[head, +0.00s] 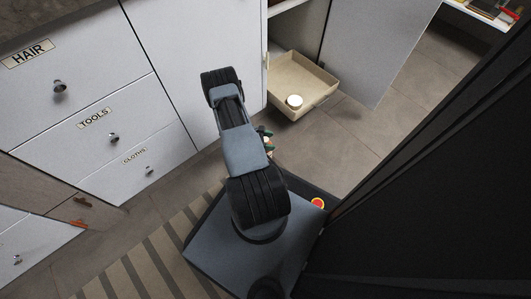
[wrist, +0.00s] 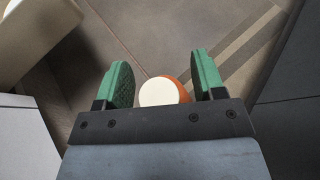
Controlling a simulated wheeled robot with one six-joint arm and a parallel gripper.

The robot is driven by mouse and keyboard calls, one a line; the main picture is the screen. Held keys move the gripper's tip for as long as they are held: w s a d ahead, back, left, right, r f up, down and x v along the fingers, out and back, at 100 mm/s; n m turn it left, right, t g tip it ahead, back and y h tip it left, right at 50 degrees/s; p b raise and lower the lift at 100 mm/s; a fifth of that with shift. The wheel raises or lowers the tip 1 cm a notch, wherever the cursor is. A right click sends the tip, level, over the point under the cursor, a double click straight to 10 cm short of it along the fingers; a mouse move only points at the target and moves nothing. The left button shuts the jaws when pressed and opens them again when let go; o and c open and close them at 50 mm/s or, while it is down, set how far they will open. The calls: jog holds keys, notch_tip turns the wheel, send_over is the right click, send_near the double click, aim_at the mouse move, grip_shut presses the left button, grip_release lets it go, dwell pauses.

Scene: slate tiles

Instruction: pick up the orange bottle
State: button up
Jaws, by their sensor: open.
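The orange bottle (wrist: 185,88) shows in the wrist view from above, upright as far as I can tell. Its round white cap (wrist: 158,92) hides most of the orange body. My gripper (wrist: 160,66) is open, with one green finger to the left of the bottle and one to the right. A gap shows on both sides of the cap. The lower part of the bottle is hidden by the gripper's dark bar. In the head view my arm covers most of the gripper, and I cannot make out the bottle there.
A beige pull-out tray (head: 322,92) holding a white round item (head: 295,101) juts from the open cabinet ahead. A grey cabinet door (head: 375,50) stands open beside it. Labelled drawers (head: 80,95) are at left. A striped mat (head: 150,262) lies on the tiled floor.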

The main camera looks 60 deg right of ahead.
jog(key=shift+c, duration=0.4)
grip_shut()
dwell(0.4)
